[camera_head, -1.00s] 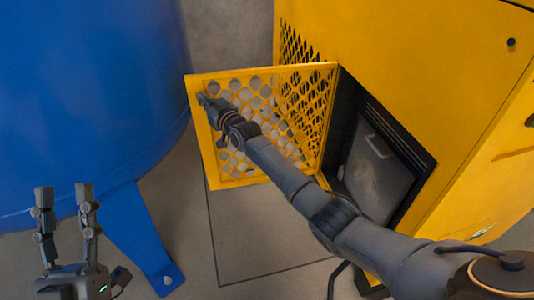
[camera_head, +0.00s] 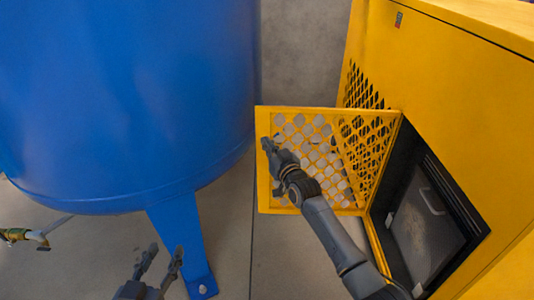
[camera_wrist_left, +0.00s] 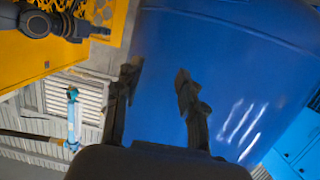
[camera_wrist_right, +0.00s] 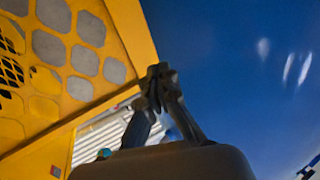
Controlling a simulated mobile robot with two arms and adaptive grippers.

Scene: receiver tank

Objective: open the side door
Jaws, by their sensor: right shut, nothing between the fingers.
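The side door (camera_head: 262,185) is a yellow panel with a lattice of holes. It stands swung wide open from the yellow cabinet (camera_head: 450,75), and the dark opening (camera_head: 425,225) behind it shows a grey inner panel with a handle. My right gripper (camera_head: 267,145) is at the door's inner face near its free edge. In the right wrist view its fingers (camera_wrist_right: 158,75) are shut and empty, beside the door's edge (camera_wrist_right: 135,35); I cannot tell if they touch it. My left gripper (camera_head: 163,262) is low in the head view, open and empty, with its fingers apart in the left wrist view (camera_wrist_left: 158,90).
A large blue tank (camera_head: 125,100) fills the left, with a blue leg (camera_head: 183,245) reaching the floor near my left gripper. A brass valve (camera_head: 22,236) is at the far left. Grey floor (camera_head: 235,245) lies clear between the tank leg and the cabinet.

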